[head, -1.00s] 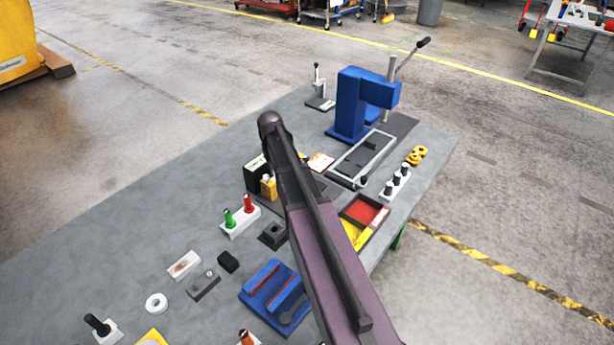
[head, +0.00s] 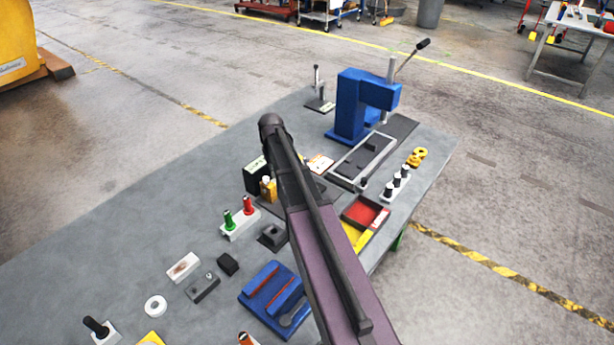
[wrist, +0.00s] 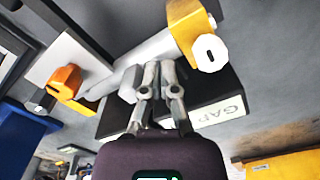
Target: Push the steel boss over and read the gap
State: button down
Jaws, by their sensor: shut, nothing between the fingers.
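My gripper (wrist: 155,75) is shut and empty in the wrist view, with its fingertips in front of a pale grey bar (wrist: 150,48). I cannot tell whether they touch it or whether this bar is the steel boss. A black box with a white GAP label (wrist: 205,112) lies just behind and right of the fingers. The black box also stands on the bench in the head view (head: 254,178), left of my arm. A yellow part with a white cap (wrist: 190,30) is at the bar's upper right end. In the head view my arm hides the gripper.
An orange piece (wrist: 65,82) lies left of the fingers. A blue press (head: 350,105), a grey-framed fixture (head: 345,180) and a red tray (head: 362,212) stand beyond or right of my arm. A holder with green and red handles (head: 240,222) stands left.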

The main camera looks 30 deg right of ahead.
jog(key=shift+w+d, duration=0.35)
jog(key=shift+d, duration=0.3)
dwell(1.6)
jog(key=shift+r, duration=0.15)
notch_tip(320, 180, up, 7)
jog(key=p, duration=0.7)
dwell(0.4)
jog(key=shift+s+a+f, duration=0.15)
jog(key=shift+s+f, duration=0.05)
jog(key=s+a+f+b, duration=0.2)
jog(key=s+a, duration=0.6)
jog(key=s, duration=0.2)
jog(key=s+a+f+n+b, duration=0.1)
jog(key=s+a+f+b, duration=0.1)
jog(key=s+a, duration=0.6)
jog(key=s, duration=0.3)
jog(key=shift+f+n, duration=0.15)
jog(key=shift+n, duration=0.15)
jog(key=shift+s, duration=0.1)
